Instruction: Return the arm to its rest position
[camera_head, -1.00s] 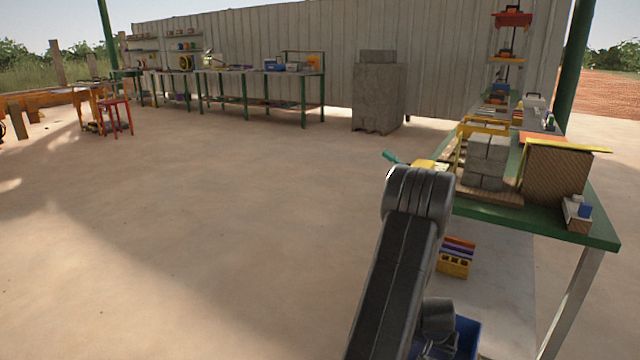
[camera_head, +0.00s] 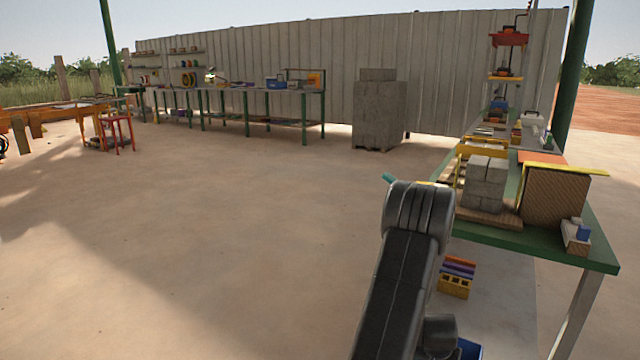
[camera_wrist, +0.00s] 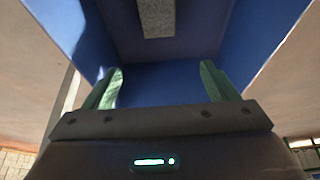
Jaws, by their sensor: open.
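My gripper (camera_wrist: 160,90) shows in the wrist view with its two green fingers spread wide and nothing between them. It faces into a blue bin (camera_wrist: 255,40), whose walls rise around the view. A grey block (camera_wrist: 157,18) lies in the bin beyond the fingertips, apart from them. In the head view my dark arm is bent, with its elbow high at the lower middle right. The blue bin (camera_head: 470,349) shows only partly at the bottom edge there. My fingers are hidden in that view.
A green-edged workbench (camera_head: 545,250) stands at the right, close to my arm. It holds stacked grey blocks (camera_head: 484,184), a brown box (camera_head: 555,196) and a yellow frame (camera_head: 484,150). A yellow crate (camera_head: 455,286) sits below. The floor to the left is open.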

